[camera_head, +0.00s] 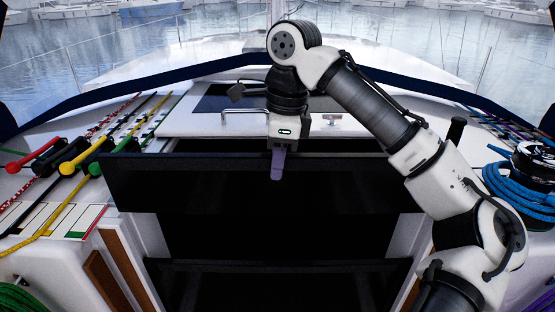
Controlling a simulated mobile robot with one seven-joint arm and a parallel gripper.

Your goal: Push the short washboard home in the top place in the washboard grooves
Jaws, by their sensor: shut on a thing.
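The short washboard (190,185) is a wide, dark, nearly black panel held roughly level across the upper part of the companionway. My gripper (277,168) comes down from above and is shut on its top edge near the middle; one purple finger shows on the near face. The panel looks wider than the opening and overlaps the white frame at the left. Its right end is partly behind my arm. The washboard grooves lie along the opening's sides, near the left jamb (148,232); I cannot tell whether the panel's ends sit in them.
Another dark board (280,280) spans the lower opening, with a dark gap above it. Red, yellow and green clutch handles (85,155) with ropes stand at the left. A winch with blue rope (525,180) is at the right. The hatch (225,105) lies behind.

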